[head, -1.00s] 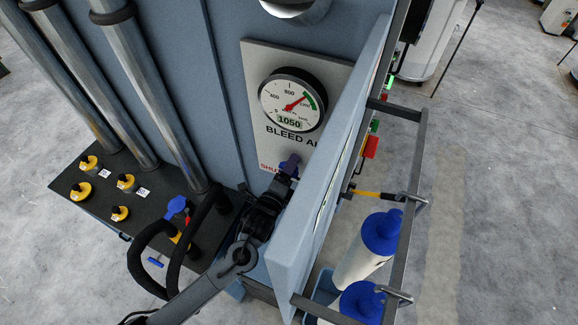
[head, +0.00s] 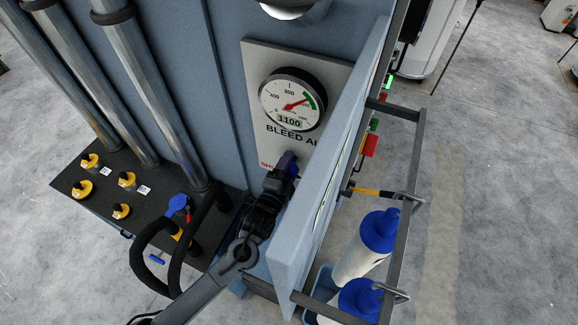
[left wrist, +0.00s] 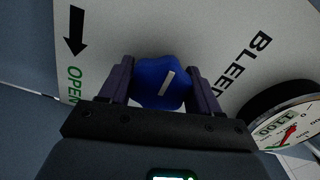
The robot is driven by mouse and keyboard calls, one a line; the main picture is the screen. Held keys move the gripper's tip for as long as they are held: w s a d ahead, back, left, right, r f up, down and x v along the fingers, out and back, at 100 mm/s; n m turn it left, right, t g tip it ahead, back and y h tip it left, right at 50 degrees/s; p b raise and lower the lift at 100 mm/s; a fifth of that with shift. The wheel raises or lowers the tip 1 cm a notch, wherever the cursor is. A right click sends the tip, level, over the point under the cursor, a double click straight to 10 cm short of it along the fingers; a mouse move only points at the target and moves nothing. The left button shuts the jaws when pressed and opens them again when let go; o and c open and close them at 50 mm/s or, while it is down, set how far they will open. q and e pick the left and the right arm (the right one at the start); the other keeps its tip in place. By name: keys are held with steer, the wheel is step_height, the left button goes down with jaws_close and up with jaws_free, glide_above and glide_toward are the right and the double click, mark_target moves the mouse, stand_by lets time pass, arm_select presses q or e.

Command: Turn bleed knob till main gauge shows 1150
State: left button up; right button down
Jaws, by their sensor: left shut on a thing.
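The main gauge (head: 292,100) is a round white dial with a red needle and a green arc, on a pale panel marked BLEED AI. Its digital window reads 1100. The gauge also shows at the right of the left wrist view (left wrist: 290,125), reading 1100. The blue bleed knob (left wrist: 162,82) with a white mark sits between the two fingers of my left gripper (left wrist: 160,88), which is shut on it. In the head view my left gripper (head: 285,170) is at the panel below the gauge and mostly hides the knob. My right gripper is not in view.
An open blue-grey door (head: 325,170) stands close to the right of my left arm. A black ledge (head: 100,215) with yellow knobs and black hoses is at the left. A metal frame (head: 415,160) with blue-capped white bottles (head: 378,235) stands at the right.

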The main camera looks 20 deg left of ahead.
arm_select(q)
steer(key=o, duration=1)
steer(key=shift+s+f, duration=0.1)
steer(key=shift+s, duration=0.5)
steer(key=s+b, duration=0.1)
steer(key=s, duration=0.2)
steer(key=s+b, duration=0.1)
steer(key=s, duration=0.5)
steer(key=shift+s+a+b, duration=0.25)
steer(key=shift+s+b, duration=0.05)
steer(key=shift+b, duration=0.1)
